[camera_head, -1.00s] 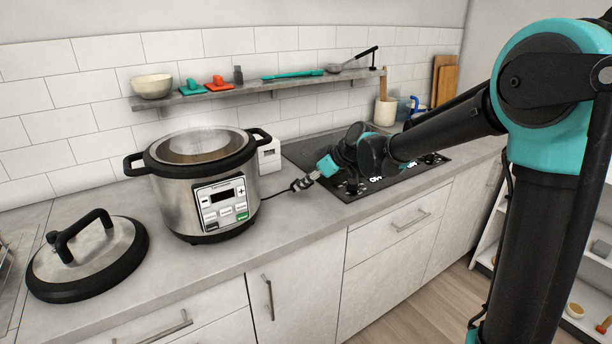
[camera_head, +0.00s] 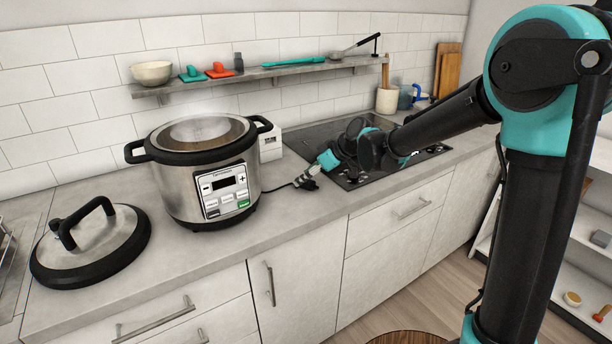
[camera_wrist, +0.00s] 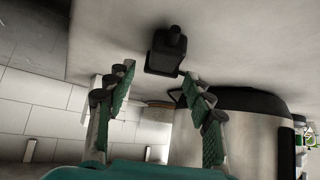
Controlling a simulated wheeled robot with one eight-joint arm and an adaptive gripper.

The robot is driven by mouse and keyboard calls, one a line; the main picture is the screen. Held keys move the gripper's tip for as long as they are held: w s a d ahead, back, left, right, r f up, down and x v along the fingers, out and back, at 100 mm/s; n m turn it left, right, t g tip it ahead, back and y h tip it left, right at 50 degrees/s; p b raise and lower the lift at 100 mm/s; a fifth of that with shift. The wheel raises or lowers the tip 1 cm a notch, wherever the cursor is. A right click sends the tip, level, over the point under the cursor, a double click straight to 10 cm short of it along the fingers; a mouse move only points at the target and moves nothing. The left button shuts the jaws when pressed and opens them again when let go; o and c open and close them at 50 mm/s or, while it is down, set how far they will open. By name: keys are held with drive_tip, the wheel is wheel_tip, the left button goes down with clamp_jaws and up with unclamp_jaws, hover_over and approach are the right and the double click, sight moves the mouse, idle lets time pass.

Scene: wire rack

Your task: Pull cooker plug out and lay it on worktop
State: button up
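The black cooker plug (camera_head: 306,182) lies on the worktop (camera_head: 290,215), right of the cooker and left of the hob, with its dark cord running toward the cooker. In the wrist view the plug (camera_wrist: 168,55) sits just beyond the fingertips, apart from them. My gripper (camera_head: 316,170) is beside the plug in the head view. In the wrist view my gripper (camera_wrist: 160,88) has its fingers spread with nothing between them. The silver and black cooker (camera_head: 200,180) stands upright with its top open; it also shows in the wrist view (camera_wrist: 252,130).
The cooker's lid (camera_head: 90,250) rests on the worktop at left. A white box (camera_head: 270,148) stands behind the cooker. The black hob (camera_head: 325,138) lies beneath and beside my arm. A shelf (camera_head: 240,84) with utensils runs along the tiled wall. Worktop in front of the plug is clear.

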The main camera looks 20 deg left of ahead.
drive_tip(key=v, duration=1.2)
drive_tip(key=s+d+f+m+h, duration=0.3)
drive_tip(key=s+d+f+m, duration=0.2)
drive_tip(key=d, duration=0.6)
drive_tip(key=s+d+f+m+t+h, duration=0.1)
drive_tip(key=s+d+f+m+h, duration=0.2)
drive_tip(key=s+d+f+m, duration=0.2)
drive_tip(key=s+d+f+m+t+h, duration=0.1)
drive_tip(key=s+d+f+m, duration=0.4)
drive_tip(key=d+f, duration=0.5)
drive_tip(key=s+d+h, duration=0.1)
drive_tip(key=s+d, duration=0.1)
drive_tip(key=d, duration=0.7)
drive_tip(key=shift+s+d+f+m+h, duration=0.2)
drive_tip(key=shift+d+m+h, duration=0.1)
drive_tip(key=shift+h, duration=0.1)
